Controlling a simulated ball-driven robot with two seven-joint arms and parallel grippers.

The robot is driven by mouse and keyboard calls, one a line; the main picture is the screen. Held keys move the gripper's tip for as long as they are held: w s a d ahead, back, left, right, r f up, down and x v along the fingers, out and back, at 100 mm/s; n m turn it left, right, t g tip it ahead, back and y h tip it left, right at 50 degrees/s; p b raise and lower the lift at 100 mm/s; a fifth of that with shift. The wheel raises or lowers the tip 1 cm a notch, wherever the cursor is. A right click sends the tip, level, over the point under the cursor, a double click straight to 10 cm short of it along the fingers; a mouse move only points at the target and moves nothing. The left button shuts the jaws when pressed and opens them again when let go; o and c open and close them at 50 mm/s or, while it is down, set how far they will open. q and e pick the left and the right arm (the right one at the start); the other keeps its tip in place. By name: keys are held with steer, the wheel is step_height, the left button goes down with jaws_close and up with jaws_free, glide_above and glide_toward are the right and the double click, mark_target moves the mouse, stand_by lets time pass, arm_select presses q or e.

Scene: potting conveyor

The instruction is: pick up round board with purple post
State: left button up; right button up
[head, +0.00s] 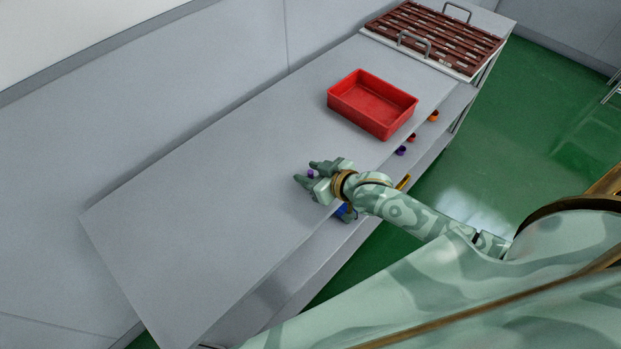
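My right gripper (306,172) is low over the grey table top, with its fingers pointing to the left. Its two fingers stand apart. A small purple piece (311,174), which looks like the purple post, shows between them. I cannot make out a round board under it; the gripper and the small scale hide it. I cannot tell whether the fingers touch the purple piece. My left gripper is not in view.
A red bin (372,103) stands on the table (200,215). A rack of brown slats (436,38) with handles is at the far end. Small purple (401,151), red and orange (433,116) pieces lie on a lower shelf. The table's left part is clear.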

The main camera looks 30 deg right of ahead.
jaws_close()
steer(key=shift+r, duration=0.1)
